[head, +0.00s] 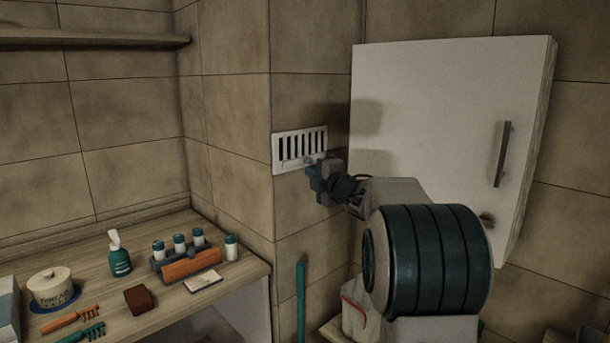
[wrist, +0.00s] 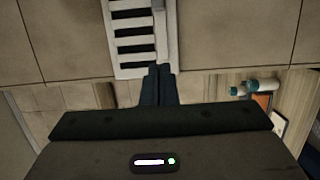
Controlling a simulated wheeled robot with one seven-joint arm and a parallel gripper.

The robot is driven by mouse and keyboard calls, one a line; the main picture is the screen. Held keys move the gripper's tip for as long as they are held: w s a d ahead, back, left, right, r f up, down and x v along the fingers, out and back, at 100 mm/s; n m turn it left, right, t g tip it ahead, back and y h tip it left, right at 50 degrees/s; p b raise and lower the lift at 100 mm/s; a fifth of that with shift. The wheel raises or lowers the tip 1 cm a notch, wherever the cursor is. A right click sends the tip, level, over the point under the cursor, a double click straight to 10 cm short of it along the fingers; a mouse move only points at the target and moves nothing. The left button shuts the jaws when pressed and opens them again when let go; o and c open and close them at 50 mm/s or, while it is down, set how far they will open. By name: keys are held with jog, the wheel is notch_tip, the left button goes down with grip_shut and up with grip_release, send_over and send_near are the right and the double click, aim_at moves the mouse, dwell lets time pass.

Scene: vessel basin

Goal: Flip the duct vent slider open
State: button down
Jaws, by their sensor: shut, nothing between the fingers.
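The duct vent (head: 300,148) is a white plate with several dark upright slots, set on the tiled wall corner left of the white cabinet. Its slider strip runs along the plate's lower edge in the head view. In the wrist view the vent (wrist: 122,40) is at top centre, turned sideways, with the slider strip (wrist: 160,25) along its right side. My gripper (wrist: 158,72) is shut and empty, its fingertips at the end of the strip. In the head view my gripper (head: 314,168) is at the vent's lower right. I cannot tell whether the fingertips touch the slider.
A white wall cabinet (head: 430,130) with a bar handle hangs close to the right of the vent. A wooden counter (head: 110,255) at lower left holds a green bottle (head: 118,256), a rack of small bottles and brushes. A shelf (head: 80,38) is at upper left.

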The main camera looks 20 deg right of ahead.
jog(key=shift+v, duration=1.15)
jog(key=s+a+f+m+g+h, duration=0.1)
jog(key=s+a+f+m+g, duration=0.3)
jog(key=s, duration=0.9)
jog(key=s+a+f+m+g+h, duration=0.1)
jog(key=s+a+f+m+g, duration=0.3)
jog(key=s+f+m, duration=0.6)
jog(key=s+a+f+m+g+h, duration=0.2)
jog(key=s+f+m+g, duration=0.4)
jog(key=s, duration=1.1)
notch_tip(320, 180, down, 3)
jog(key=shift+a+m+g, duration=0.4)
jog(key=shift+a, duration=0.5)
